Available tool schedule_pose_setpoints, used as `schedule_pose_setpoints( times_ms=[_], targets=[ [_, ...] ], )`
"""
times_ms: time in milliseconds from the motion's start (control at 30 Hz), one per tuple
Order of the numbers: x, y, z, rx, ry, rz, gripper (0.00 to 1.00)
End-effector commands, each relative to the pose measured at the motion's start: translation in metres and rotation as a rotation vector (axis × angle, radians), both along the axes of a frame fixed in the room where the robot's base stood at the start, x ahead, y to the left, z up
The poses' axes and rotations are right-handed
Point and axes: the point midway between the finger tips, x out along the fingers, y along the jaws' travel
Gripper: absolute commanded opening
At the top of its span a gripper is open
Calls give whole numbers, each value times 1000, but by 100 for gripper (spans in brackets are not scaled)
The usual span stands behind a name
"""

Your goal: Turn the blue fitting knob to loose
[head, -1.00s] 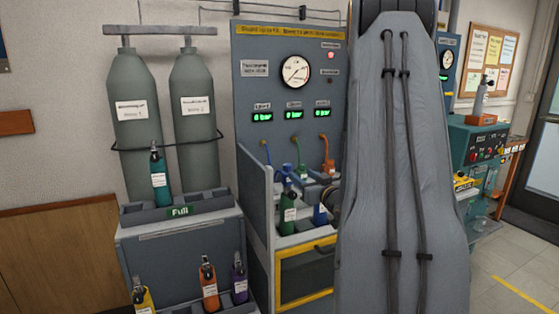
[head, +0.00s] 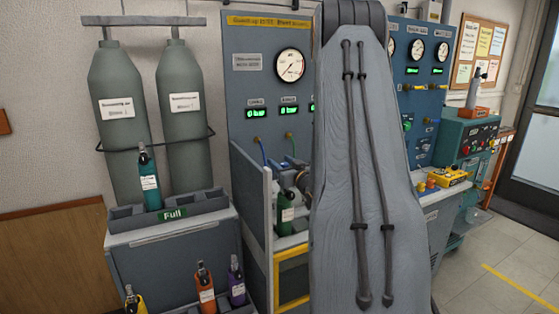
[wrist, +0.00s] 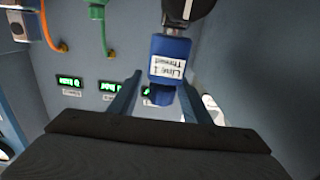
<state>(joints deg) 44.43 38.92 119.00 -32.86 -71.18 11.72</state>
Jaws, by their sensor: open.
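My gripper (wrist: 161,84) is open, with one finger on each side of the fitting's lower end in the picture. I cannot tell whether the fingers touch it or how far apart in depth they are. In the head view my arm hides the fitting.
The test panel (head: 243,105) has a gauge, green displays and hoses. A bench side wall (head: 255,190) stands left of my arm. A green bottle (head: 285,212) stands behind it. A rack marked "Full" (head: 172,214) holds a teal bottle. Open floor (head: 500,270) lies at right.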

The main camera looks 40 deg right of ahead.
Motion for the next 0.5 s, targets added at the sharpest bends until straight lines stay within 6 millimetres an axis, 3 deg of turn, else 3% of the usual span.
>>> schedule_pose_setpoints(
  times_ms=[400, 500],
  targets=[
    [11, 0, 0, 1, 0, 3, 44],
    [11, 0, 0, 1, 0, 4, 27]
  ],
)
